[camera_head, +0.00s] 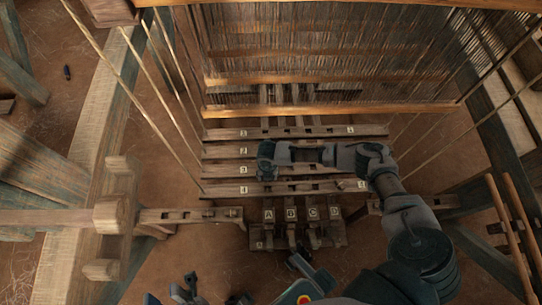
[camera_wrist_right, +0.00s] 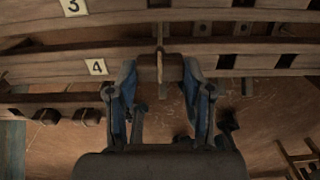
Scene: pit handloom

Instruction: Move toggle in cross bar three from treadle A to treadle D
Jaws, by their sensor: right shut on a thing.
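The cross bars lie in a stack, with number tags at their ends; cross bar three (camera_head: 225,171) is second from the bottom in the head view. Its tag 3 (camera_wrist_right: 72,7) shows at the top left of the right wrist view. My right gripper (camera_wrist_right: 160,72) is shut on a small brown wooden toggle (camera_wrist_right: 160,68), with one blue-grey finger on each side. In the head view my right gripper (camera_head: 265,160) is over the left part of the bars and hides the spot. Treadle A (camera_head: 268,216) and treadle D (camera_head: 334,214) carry letter tags below the bars. My left gripper (camera_head: 183,289) is open and empty at the bottom.
Treadles B (camera_head: 290,215) and C (camera_head: 312,214) stand between A and D. Hanging cords (camera_head: 330,78) fill the space behind the bars. A bar tagged 4 (camera_wrist_right: 97,66) lies close below the right gripper's bar level. A wooden beam (camera_head: 70,217) stands at left.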

